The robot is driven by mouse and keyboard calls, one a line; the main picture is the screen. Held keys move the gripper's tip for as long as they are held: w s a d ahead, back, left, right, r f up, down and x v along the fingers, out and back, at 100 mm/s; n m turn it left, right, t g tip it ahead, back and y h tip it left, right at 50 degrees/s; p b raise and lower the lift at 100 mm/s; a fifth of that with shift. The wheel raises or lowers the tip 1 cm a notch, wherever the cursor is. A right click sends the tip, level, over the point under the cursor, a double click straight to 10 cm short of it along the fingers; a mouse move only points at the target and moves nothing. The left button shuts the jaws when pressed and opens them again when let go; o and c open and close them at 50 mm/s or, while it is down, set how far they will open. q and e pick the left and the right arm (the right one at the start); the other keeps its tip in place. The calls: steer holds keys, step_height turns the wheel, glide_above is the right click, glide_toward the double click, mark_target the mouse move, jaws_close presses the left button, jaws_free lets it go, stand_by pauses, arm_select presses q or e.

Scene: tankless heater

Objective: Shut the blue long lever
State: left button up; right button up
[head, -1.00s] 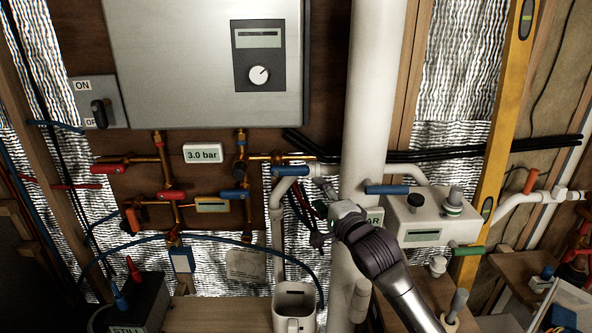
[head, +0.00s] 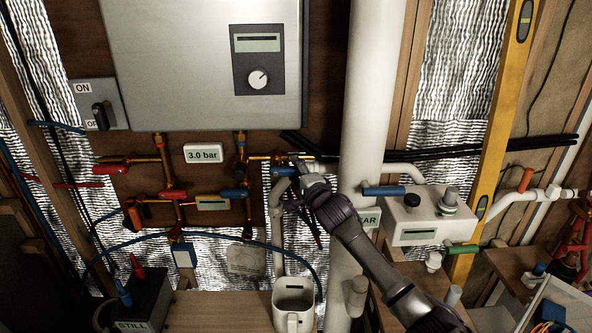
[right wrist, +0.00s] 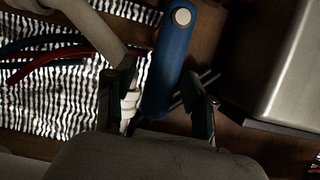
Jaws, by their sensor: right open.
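A long blue lever (head: 283,171) sits on the pipework below the heater, at the top of a white pipe bend. It lies roughly level in the head view, its right end partly hidden by my right gripper (head: 297,178). In the right wrist view the blue lever (right wrist: 170,65) runs up and down the picture, its lower end between the two fingers of my right gripper (right wrist: 163,100). The fingers are open, one on each side of the lever; I cannot tell whether either touches it. My left gripper is not in view.
Another blue lever (head: 385,190) is at the right, by a white box (head: 428,212). A short blue handle (head: 234,193) and red handles are at the left. A thick white pipe (head: 372,90) stands just right of my gripper. A white mug (head: 293,305) is below.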

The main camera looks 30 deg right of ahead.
jaws_close()
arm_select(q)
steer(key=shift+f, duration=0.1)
arm_select(e)
steer(key=shift+f, duration=0.1)
stand_by(0.3)
